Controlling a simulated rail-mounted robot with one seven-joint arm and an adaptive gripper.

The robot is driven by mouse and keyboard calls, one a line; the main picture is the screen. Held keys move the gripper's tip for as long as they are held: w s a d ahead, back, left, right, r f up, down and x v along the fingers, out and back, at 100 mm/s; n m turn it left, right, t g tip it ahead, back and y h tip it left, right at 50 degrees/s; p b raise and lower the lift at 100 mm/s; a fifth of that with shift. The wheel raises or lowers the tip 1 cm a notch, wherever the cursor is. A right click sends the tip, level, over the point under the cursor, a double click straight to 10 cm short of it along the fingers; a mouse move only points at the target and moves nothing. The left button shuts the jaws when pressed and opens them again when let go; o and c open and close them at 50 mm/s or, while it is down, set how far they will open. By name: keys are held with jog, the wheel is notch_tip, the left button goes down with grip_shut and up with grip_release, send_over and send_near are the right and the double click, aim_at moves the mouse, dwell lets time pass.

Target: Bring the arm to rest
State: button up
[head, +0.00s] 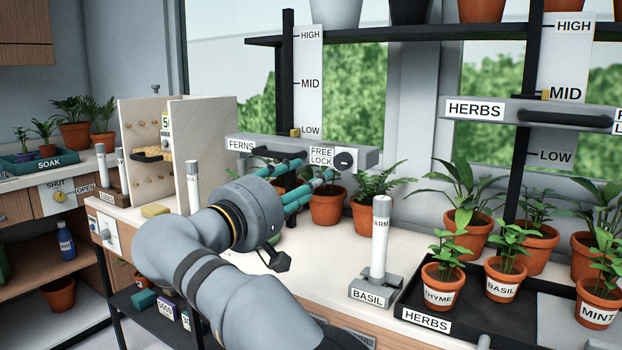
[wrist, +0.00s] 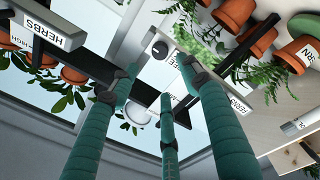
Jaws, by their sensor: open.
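My gripper (head: 312,184) reaches from the lower left toward the grey bar (head: 375,155) labelled FERNS in the head view. Its teal fingers are spread, with nothing seen between them. In the wrist view my gripper (wrist: 155,88) shows three separate fingers in front of the bar with its round knob (wrist: 160,49). In the head view the fingers are just below the bar's dark handle (head: 278,153) and left of the lock knob (head: 343,161). I cannot tell whether any finger touches the bar. The fingers partly hide the potted ferns (head: 327,206) behind.
The HERBS tray (head: 430,322) with pots is at the lower right. A pegboard stand (head: 205,125) is left of my gripper. A second bar labelled HERBS (head: 500,112) hangs at the right.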

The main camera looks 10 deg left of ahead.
aim_at(340, 163)
jog(key=x, duration=1.1)
jog(key=shift+w+d, duration=0.15)
jog(key=shift+w, duration=0.2)
jog(key=shift+w+d, duration=0.1)
jog(key=shift+w, duration=0.05)
